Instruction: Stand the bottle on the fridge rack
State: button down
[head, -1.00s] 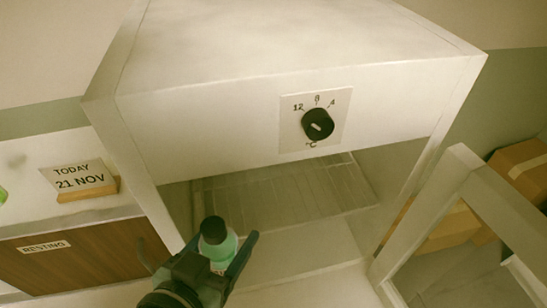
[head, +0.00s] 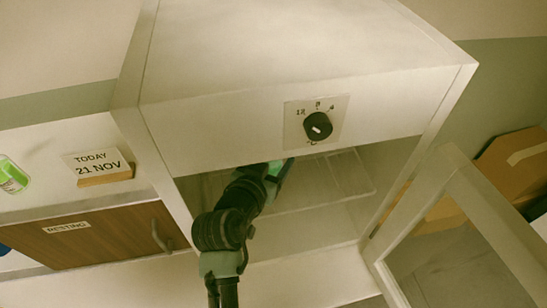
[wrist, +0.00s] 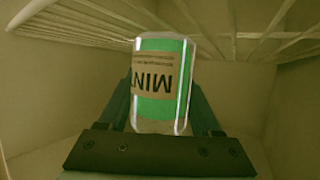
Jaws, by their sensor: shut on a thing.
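My gripper (head: 272,172) reaches into the open white fridge (head: 225,125) and is shut on a green bottle (head: 275,168), mostly hidden by my arm and the fridge's front panel. In the wrist view the bottle (wrist: 183,80) sits between the two fingers. Its beige label reads "MIN", upside down in the picture. The wire fridge rack (head: 335,185) spans the inside of the fridge. Its slats also show in the wrist view (wrist: 250,18), behind and above the bottle in the picture. I cannot tell whether the bottle touches the rack.
The fridge door (head: 480,215) stands open at the right. A temperature dial (head: 317,126) is on the front panel. Cardboard boxes (head: 510,165) are behind the door.

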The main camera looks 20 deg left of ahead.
jog(key=shift+f, duration=0.25)
jog(key=shift+f, duration=0.2)
jog(key=shift+c, duration=0.3)
grip_release()
jog(key=shift+r, duration=0.1)
jog(key=shift+s+r, duration=0.1)
jog(key=b+v, duration=0.2)
jog(key=v, duration=1)
